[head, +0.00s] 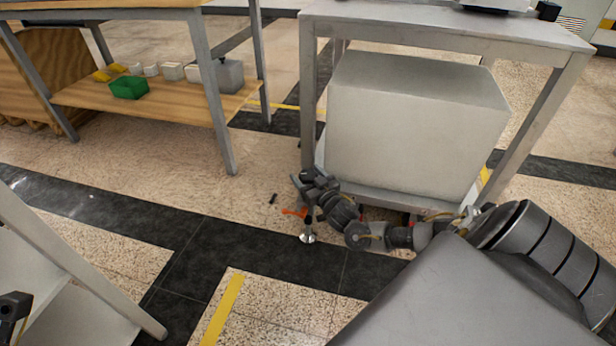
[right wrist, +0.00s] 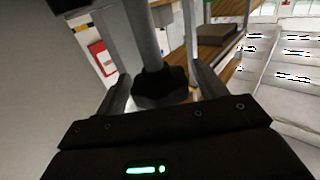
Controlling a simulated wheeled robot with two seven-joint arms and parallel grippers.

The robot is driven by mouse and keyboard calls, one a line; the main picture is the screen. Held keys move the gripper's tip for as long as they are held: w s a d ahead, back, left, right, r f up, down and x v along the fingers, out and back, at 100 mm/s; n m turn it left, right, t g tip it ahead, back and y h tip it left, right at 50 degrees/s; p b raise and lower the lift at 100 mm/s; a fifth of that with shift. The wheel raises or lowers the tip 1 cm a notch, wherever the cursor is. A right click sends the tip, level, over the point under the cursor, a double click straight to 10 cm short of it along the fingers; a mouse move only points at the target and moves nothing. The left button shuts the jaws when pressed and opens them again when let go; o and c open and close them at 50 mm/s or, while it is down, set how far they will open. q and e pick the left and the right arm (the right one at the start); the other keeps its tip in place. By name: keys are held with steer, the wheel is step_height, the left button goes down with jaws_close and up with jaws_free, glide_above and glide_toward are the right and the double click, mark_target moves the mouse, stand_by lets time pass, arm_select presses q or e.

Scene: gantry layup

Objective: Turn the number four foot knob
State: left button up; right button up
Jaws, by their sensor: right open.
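In the right wrist view a black lobed knob (right wrist: 160,88) sits on a grey post (right wrist: 143,35). My right gripper (right wrist: 160,78) is open, with one finger on each side of the knob; I cannot tell whether either finger touches it. In the head view my right gripper (head: 312,182) is low by the near left leg of the grey stand (head: 308,100). A shiny round foot (head: 307,238) on a short stem stands on the floor just below it. The knob is not clear there. A dark part at the lower left edge may be my left gripper (head: 12,308).
A large pale box (head: 410,125) fills the space under the stand. An orange piece (head: 293,212) is beside the foot stem. A small dark object (head: 272,198) lies on the floor. A workbench with a green bin (head: 129,88) stands at the upper left.

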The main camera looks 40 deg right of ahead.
steer(key=c, duration=1)
